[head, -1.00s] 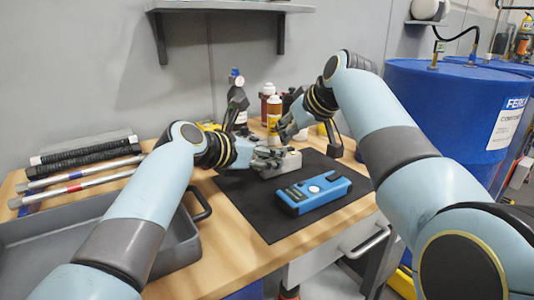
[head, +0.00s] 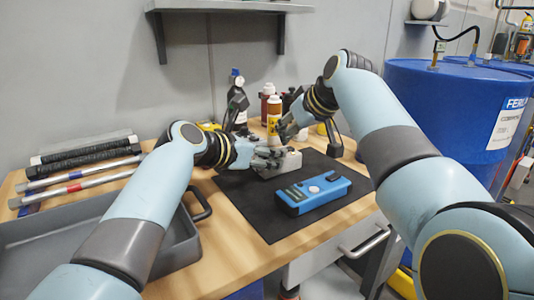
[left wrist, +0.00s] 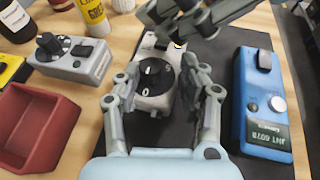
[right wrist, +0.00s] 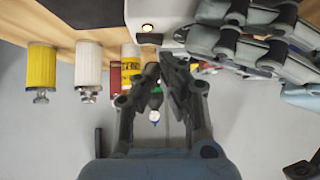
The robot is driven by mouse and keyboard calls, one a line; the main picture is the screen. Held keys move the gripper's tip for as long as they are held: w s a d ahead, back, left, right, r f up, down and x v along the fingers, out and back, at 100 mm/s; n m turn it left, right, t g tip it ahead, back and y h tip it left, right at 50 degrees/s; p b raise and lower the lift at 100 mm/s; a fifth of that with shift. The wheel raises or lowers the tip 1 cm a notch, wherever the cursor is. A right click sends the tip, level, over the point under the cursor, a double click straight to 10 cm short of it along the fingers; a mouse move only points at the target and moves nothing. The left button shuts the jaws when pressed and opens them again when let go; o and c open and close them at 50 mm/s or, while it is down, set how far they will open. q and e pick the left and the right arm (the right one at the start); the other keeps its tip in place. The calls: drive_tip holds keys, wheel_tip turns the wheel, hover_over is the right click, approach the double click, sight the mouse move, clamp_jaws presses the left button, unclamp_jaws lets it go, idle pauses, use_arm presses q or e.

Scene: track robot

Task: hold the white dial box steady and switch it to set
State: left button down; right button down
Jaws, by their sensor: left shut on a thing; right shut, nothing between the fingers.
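The white dial box (head: 290,164) sits on the black mat, partly hidden by my grippers. In the left wrist view the box (left wrist: 153,102) shows a black round dial (left wrist: 154,73) on top, with a white mark near it; I cannot read the setting. My left gripper (head: 270,157) is shut on the box, with one finger on each side of it (left wrist: 160,84). My right gripper (head: 285,136) is shut and empty, close to the far end of the box. In the right wrist view its fingertips (right wrist: 164,66) are together beside the white box (right wrist: 150,14), where a small lamp glows.
A blue device (head: 312,190) lies on the mat (head: 258,218) in front of the box. A similar grey dial box (left wrist: 76,62) and a red bin (left wrist: 35,125) stand to the left in the left wrist view. Bottles (head: 273,115) stand behind. A grey tray (head: 180,245) is at front left.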

use_arm(q)
drive_tip(key=shift+f, duration=0.1)
use_arm(e)
drive_tip(key=shift+f, duration=0.15)
drive_tip(key=shift+f, duration=0.5)
drive_tip(key=shift+r, duration=3)
use_arm(q)
drive_tip(key=c, duration=0.7)
unclamp_jaws()
drive_tip(key=shift+o, duration=0.2)
